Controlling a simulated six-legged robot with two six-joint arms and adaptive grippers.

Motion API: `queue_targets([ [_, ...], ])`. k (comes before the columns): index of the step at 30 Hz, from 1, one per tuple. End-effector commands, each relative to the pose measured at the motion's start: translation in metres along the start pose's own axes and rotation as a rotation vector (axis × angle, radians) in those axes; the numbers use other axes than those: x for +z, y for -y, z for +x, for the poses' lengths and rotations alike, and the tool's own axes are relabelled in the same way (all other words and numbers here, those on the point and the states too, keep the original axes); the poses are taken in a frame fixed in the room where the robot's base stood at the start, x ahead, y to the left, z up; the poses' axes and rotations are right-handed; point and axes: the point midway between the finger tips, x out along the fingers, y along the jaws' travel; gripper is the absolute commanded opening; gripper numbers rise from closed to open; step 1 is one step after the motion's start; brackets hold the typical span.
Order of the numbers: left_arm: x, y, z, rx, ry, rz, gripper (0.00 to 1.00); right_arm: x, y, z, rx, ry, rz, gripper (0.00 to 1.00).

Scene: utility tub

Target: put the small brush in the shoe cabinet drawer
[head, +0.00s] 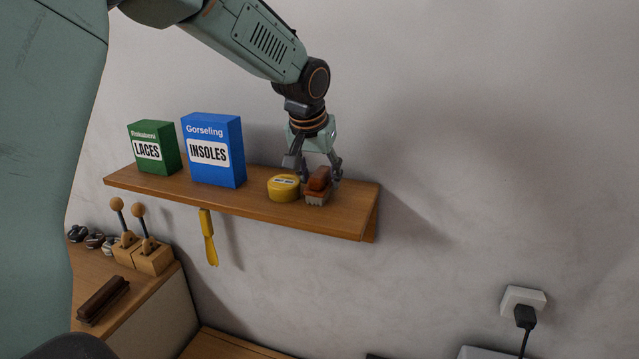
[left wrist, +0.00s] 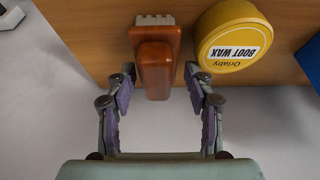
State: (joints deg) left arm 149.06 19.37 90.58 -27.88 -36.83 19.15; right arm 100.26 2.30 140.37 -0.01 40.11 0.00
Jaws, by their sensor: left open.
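The small brush (head: 317,185) has a reddish-brown wooden body and pale bristles. It stands on the wall shelf (head: 235,200), near the shelf's right end. In the left wrist view the brush (left wrist: 155,62) points away from me, with its near end between the fingertips. My left gripper (head: 318,172) is open around the brush, one finger on each side; in the left wrist view the gripper (left wrist: 160,85) shows gaps beside the wood. My right gripper is not in view. I cannot identify the shoe cabinet drawer for certain.
A yellow boot wax tin (head: 284,188) stands close beside the brush. Blue insoles (head: 213,150) and green laces (head: 154,148) boxes stand further left. A yellow shoehorn (head: 208,238) hangs below the shelf. A larger dark brush (head: 103,300) lies on the wooden top at lower left.

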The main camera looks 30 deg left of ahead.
Motion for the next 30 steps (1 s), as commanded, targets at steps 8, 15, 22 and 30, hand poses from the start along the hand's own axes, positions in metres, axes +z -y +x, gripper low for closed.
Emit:
queue_targets([
  [8,-0.001,0.000,0.000,-0.001,0.000,0.000,0.38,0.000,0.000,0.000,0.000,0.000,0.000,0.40],
  [15,-0.001,0.000,0.000,-0.001,0.001,0.001,0.18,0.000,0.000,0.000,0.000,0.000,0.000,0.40],
  [22,0.001,0.000,0.001,-0.001,0.004,0.001,0.01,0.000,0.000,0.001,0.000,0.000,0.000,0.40],
  [30,-0.006,0.000,-0.013,-0.002,0.001,0.001,0.01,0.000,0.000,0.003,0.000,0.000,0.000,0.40],
])
